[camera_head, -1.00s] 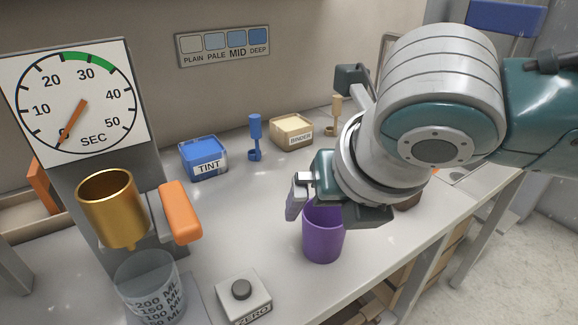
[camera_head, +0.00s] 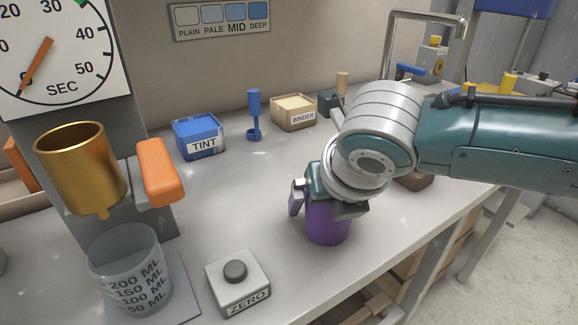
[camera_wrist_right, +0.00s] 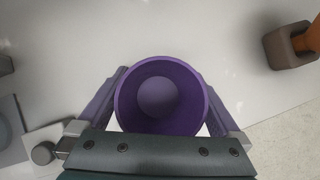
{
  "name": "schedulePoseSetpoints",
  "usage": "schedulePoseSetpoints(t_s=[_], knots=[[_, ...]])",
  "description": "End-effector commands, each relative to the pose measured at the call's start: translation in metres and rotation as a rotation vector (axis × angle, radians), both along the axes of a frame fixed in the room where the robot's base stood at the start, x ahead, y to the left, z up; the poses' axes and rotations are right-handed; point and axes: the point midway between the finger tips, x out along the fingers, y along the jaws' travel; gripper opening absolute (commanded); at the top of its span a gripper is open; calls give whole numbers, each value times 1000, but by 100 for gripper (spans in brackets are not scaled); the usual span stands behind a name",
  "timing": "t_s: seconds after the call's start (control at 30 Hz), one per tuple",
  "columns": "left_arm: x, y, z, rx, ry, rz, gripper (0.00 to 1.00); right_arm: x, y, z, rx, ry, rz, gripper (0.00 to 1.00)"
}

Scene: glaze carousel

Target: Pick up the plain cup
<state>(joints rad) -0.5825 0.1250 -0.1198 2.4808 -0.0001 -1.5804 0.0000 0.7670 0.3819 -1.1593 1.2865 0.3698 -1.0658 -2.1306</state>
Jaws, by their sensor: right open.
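A plain purple cup (camera_head: 327,224) stands upright on the grey worktop in the head view, its upper part hidden by my right gripper (camera_head: 322,202). In the right wrist view the cup (camera_wrist_right: 161,96) is seen from above, empty inside, between the two fingers of my right gripper (camera_wrist_right: 160,100). The gripper is open, with one finger on each side of the cup; whether either finger touches it I cannot tell. My left gripper is not in view.
A button box marked ZERO (camera_head: 238,284) and a clear measuring beaker (camera_head: 129,272) stand left of the cup. Behind are the blue TINT box (camera_head: 198,137) and the BINDER box (camera_head: 293,113). The worktop's front edge is near the cup.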

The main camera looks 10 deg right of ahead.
Motion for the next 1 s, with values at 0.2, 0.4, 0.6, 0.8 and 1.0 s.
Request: schedulePoseSetpoints(t_s=[0.2, 0.4, 0.6, 0.8, 1.0], knots=[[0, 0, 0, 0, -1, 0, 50, 1, 0, 0, 1, -1, 1, 100], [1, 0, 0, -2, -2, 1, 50, 1, 0, 0, 1, -1, 1, 79], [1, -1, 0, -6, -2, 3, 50, 1, 0, 0, 1, -1, 1, 56], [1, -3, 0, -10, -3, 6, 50, 1, 0, 0, 1, 0, 1, 34], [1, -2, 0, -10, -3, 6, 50, 1, 0, 0, 1, 0, 1, 24]])
